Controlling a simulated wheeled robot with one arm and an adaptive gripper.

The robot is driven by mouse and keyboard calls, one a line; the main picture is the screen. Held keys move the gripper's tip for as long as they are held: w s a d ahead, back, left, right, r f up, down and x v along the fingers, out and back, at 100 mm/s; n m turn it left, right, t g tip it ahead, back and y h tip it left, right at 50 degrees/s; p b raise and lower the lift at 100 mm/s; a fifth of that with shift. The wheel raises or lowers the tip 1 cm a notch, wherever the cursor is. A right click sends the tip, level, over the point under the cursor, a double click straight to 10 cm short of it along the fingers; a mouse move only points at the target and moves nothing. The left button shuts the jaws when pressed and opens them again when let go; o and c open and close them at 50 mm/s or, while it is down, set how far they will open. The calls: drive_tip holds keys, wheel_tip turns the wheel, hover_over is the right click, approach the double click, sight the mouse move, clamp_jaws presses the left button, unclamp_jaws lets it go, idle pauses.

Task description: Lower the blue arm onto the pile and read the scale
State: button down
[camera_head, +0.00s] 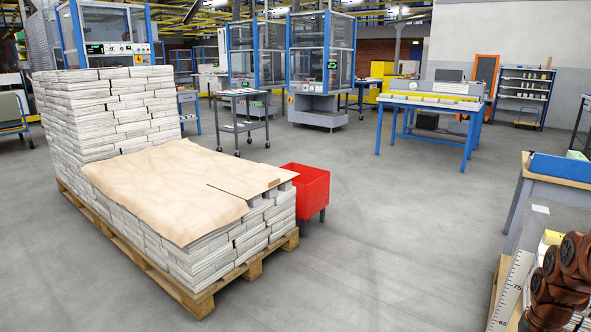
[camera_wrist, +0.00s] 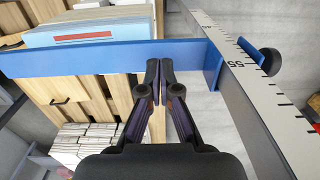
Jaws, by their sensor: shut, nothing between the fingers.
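In the wrist view, the blue arm (camera_wrist: 100,61) runs across the picture and joins a blue slider on the scale post (camera_wrist: 262,95). The post's white scale strip has black marks; "55" is readable close to the slider. A pale blue pile (camera_wrist: 95,32) with a red band lies just beyond the blue arm; whether they touch I cannot tell. My gripper (camera_wrist: 160,64) is shut and empty. In the head view, a scale strip (camera_head: 511,290) shows at lower right, partly hidden by my arm.
Wooden drawer fronts (camera_wrist: 92,97) and stacked papers (camera_wrist: 85,143) lie below the blue arm. In the head view, a loaded pallet (camera_head: 193,298) stands left, with a red bin (camera_head: 315,190) beside it. The floor between bin and right-hand bench is open.

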drive_tip(key=shift+f, duration=0.95)
drive_tip(key=shift+f+b, duration=0.8)
drive_tip(key=shift+f, duration=1.5)
drive_tip(key=shift+r, duration=0.1)
drive_tip(key=shift+r+p, duration=1.65)
drive_tip(key=shift+r, duration=2.3)
drive_tip(key=shift+s, duration=0.1)
